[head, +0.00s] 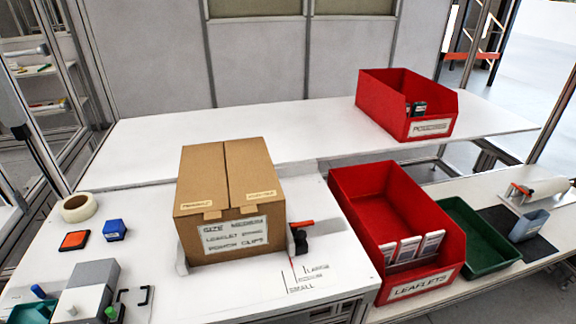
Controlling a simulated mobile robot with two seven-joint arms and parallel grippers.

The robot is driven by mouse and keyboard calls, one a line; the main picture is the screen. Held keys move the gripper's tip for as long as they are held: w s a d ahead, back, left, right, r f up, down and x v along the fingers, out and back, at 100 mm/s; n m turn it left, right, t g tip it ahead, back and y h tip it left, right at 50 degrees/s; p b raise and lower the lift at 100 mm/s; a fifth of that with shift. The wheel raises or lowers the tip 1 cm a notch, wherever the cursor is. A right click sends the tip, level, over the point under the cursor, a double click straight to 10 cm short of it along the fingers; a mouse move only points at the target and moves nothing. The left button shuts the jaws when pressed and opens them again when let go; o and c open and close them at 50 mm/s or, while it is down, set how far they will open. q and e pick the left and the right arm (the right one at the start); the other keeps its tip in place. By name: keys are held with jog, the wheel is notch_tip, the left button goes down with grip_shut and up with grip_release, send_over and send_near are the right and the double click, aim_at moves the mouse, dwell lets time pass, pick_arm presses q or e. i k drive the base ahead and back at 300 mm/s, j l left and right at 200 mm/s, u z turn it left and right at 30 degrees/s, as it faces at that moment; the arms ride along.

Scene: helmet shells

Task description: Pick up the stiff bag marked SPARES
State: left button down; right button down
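I see no bag marked SPARES in the head view. Neither of my grippers shows in this view. A closed cardboard box (226,200) stands on the white bench, with a white label that seems to read SIZE MEDIUM and further lines too small to read surely. Its top flaps are shut, so its inside is hidden.
A red bin marked LEAFLETS (370,190) holds white packs; another red bin (385,85) stands behind on the white table (290,110). A green tray (482,240) is at right. Tape (79,208), an orange pad (74,240) and a blue block (114,230) lie left.

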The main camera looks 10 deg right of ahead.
aim_at(530, 224)
jog(key=z, duration=2.05)
jog(key=i+l, duration=0.2)
jog(key=i, duration=0.4)
jog(key=i+l+z, duration=0.15)
jog(key=i, duration=0.5)
jog(key=i+l, duration=0.2)
jog(key=i, duration=0.4)
jog(key=z, duration=0.05)
